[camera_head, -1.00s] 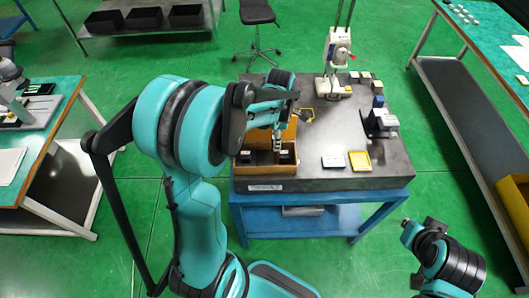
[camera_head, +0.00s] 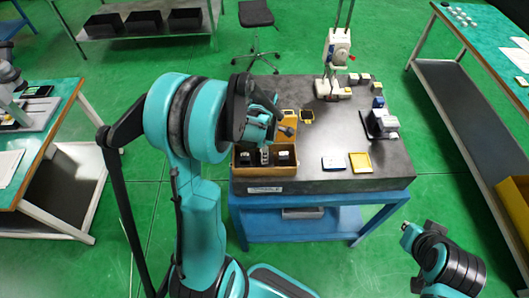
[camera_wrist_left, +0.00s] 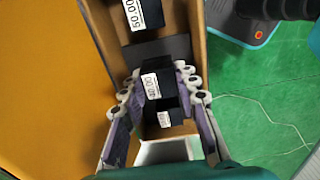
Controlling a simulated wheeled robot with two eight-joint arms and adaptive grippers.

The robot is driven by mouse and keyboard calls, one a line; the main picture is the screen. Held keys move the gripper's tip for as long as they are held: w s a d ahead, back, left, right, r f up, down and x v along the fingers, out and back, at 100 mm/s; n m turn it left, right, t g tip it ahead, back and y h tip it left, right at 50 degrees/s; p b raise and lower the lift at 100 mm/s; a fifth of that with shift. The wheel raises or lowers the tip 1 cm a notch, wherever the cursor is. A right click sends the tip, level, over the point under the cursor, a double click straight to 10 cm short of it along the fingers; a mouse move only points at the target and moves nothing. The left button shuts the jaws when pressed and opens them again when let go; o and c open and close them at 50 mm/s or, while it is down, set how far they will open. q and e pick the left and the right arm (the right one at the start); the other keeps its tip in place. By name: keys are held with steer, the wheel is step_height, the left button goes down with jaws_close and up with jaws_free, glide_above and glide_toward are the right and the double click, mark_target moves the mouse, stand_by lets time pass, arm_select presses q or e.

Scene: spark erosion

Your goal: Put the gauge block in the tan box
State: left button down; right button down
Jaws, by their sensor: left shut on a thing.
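The tan box (camera_head: 268,186) stands at the front left corner of the dark table top. My left gripper (camera_head: 265,148) points down into it. In the left wrist view my left gripper (camera_wrist_left: 158,88) is shut on a black gauge block (camera_wrist_left: 152,82) with a white label reading 40.00, inside the box between its walls. A block labelled 50.00 (camera_wrist_left: 143,14) sits in the box farther up, and another labelled dark block (camera_wrist_left: 168,119) is below. Whether the held block touches the box floor is hidden. My right gripper (camera_head: 408,232) is low at the right, its fingers unclear.
A yellow-rimmed tray (camera_head: 360,162) and a white and dark flat item (camera_head: 334,162) lie right of the box. A white stand instrument (camera_head: 335,60) and a dark device (camera_head: 381,122) are farther back and right.

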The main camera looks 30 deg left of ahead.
arm_select(q)
steer(key=shift+f+b, duration=0.5)
steer(key=shift+f, duration=0.05)
steer(key=c, duration=1.1)
jaws_free()
steer(key=shift+c, duration=0.2)
steer(key=shift+r, duration=0.1)
steer(key=shift+r+p, duration=0.2)
steer(key=shift+p, duration=0.15)
step_height(320, 180, up, 11)
steer(key=p, duration=0.3)
steer(key=s+d+r+m+t, duration=0.3)
steer(key=s+d+m, duration=0.2)
steer(key=m, duration=0.7)
steer(key=s+d+r+m+t, duration=0.4)
steer(key=s+d+m, duration=0.1)
steer(key=m, duration=0.7)
steer(key=shift+s+d+r, duration=0.25)
steer(key=shift+s+d, duration=0.05)
steer(key=shift+s, duration=0.2)
